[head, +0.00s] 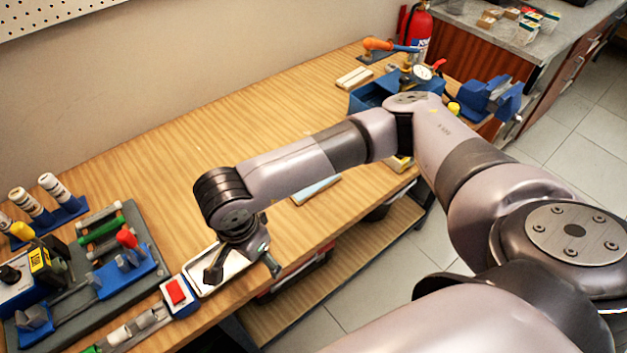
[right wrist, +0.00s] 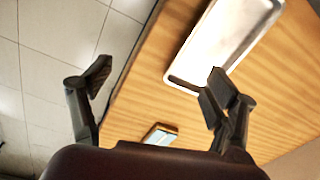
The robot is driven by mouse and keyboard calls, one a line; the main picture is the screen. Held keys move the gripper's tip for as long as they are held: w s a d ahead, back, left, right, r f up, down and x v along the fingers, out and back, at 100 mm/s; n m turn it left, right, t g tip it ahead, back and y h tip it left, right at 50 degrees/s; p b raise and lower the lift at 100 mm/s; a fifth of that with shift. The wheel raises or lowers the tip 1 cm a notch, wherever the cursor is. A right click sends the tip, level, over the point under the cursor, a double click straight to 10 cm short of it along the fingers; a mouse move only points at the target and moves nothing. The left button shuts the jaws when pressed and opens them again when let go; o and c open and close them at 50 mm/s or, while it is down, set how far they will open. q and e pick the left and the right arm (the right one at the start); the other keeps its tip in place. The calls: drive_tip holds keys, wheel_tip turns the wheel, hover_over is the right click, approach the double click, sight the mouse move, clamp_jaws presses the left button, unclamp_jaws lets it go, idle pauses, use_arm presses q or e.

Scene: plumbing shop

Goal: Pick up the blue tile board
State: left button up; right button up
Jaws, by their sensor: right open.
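A flat light blue board (head: 314,190), likely the blue tile board, lies on the wooden workbench, partly under my right arm in the head view. A small pale blue-and-white piece, likely the same board (right wrist: 161,134), shows between my fingers in the right wrist view, well beyond them. My right gripper (head: 243,265) is open and empty, above a shallow metal tray (head: 208,283) near the bench's front edge. The tray also shows in the right wrist view (right wrist: 212,52), beyond one finger of the right gripper (right wrist: 150,85). My left gripper is not in view.
A red button box (head: 177,291) and a tool rack (head: 120,262) stand left of the tray. A blue bin (head: 366,97), a blue vise (head: 490,98) and a fire extinguisher (head: 414,30) are at the far end. The bench middle is mostly clear.

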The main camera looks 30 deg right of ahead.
drive_tip(key=w+d+r+t+h, duration=0.2)
drive_tip(key=w+d+r+h, duration=0.15)
drive_tip(key=d, duration=0.35)
drive_tip(key=w+d+r+t+h, duration=0.1)
drive_tip(key=w+d+r+h, duration=0.15)
drive_tip(key=w+d, duration=0.3)
drive_tip(key=p, duration=0.1)
hover_over(308, 192)
drive_tip(key=shift+m+h, duration=0.3)
drive_tip(key=shift+m, duration=0.1)
drive_tip(key=f, duration=0.8)
drive_tip(key=shift+s+a+f, duration=0.1)
drive_tip(key=shift+s+a, duration=0.15)
drive_tip(key=shift+a, duration=0.05)
drive_tip(key=shift+w+d+f+p, duration=0.2)
drive_tip(key=shift+d+f+p, duration=0.1)
drive_tip(key=shift+f, duration=0.15)
drive_tip(key=p+x, duration=0.1)
drive_tip(key=x, duration=0.1)
drive_tip(key=p+x, duration=0.1)
drive_tip(key=x, duration=0.1)
drive_tip(key=shift+w+a+f, duration=0.2)
drive_tip(key=shift+a+f, duration=0.05)
drive_tip(key=shift+f, duration=0.15)
drive_tip(key=shift+w+d+f, duration=0.1)
drive_tip(key=shift+d+f, duration=0.1)
drive_tip(key=shift+f, duration=0.15)
drive_tip(key=c, duration=1.4)
